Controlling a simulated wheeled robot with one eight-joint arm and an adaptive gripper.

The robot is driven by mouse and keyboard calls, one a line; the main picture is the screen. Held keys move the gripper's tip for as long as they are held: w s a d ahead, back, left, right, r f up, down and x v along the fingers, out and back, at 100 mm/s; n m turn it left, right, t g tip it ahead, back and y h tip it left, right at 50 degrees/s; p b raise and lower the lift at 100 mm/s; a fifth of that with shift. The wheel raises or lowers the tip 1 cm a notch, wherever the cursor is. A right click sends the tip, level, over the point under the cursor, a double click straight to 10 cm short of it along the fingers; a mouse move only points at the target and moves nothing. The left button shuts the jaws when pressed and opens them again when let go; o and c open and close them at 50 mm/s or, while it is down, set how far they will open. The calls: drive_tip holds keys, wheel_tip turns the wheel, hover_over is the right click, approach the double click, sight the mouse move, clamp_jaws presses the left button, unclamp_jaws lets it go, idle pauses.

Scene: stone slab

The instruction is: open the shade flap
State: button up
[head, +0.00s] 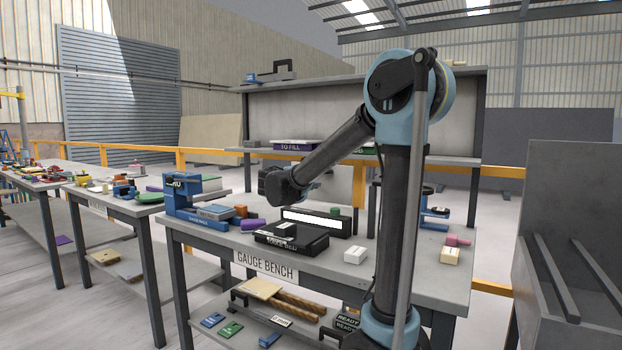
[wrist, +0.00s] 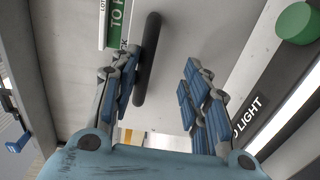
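My gripper (head: 315,186) is low over the gauge bench, in front of a pale upright panel (head: 340,187) that may be the shade flap. In the wrist view my gripper (wrist: 165,70) is open, its blue-padded fingers wide apart. A dark rounded bar (wrist: 147,65), perhaps the flap's handle, runs along a pale grey surface (wrist: 180,30) close to the left finger. I cannot tell whether they touch. Nothing is gripped. The flap's hinge and edges are not clear.
A dark light box (head: 305,227) with a white front and green knob (head: 335,211) stands below my gripper. The knob (wrist: 297,22) is at the wrist view's upper right. A blue fixture (head: 180,197), a black gauge bed (head: 290,242) and white block (head: 355,254) are nearby.

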drive_tip(key=shift+s+a+r, duration=0.15)
drive_tip(key=shift+s+r, duration=0.05)
drive_tip(key=shift+r, duration=0.05)
drive_tip(key=v, duration=1.2)
idle(0.5)
